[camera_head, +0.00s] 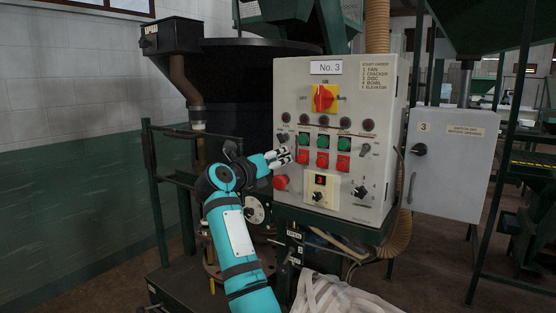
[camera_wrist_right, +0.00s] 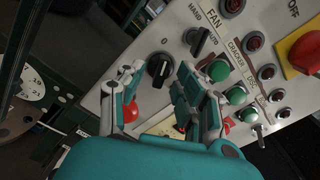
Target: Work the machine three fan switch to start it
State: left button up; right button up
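The grey control panel marked No. 3 (camera_head: 340,185) faces me. Contact cannot be told. My left gripper is out of view.
A red mushroom button (camera_head: 280,182) sits just below the right gripper. Green buttons (camera_head: 323,143) and red buttons (camera_head: 322,160) lie close to its right. The red and yellow main switch (camera_head: 325,98) is higher. An open cabinet door (camera_head: 450,165) stands right; a white bag (camera_head: 335,298) is below.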

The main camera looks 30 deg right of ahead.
jog(key=shift+c, duration=0.4)
jog(key=shift+c, duration=1.1)
grip_shut()
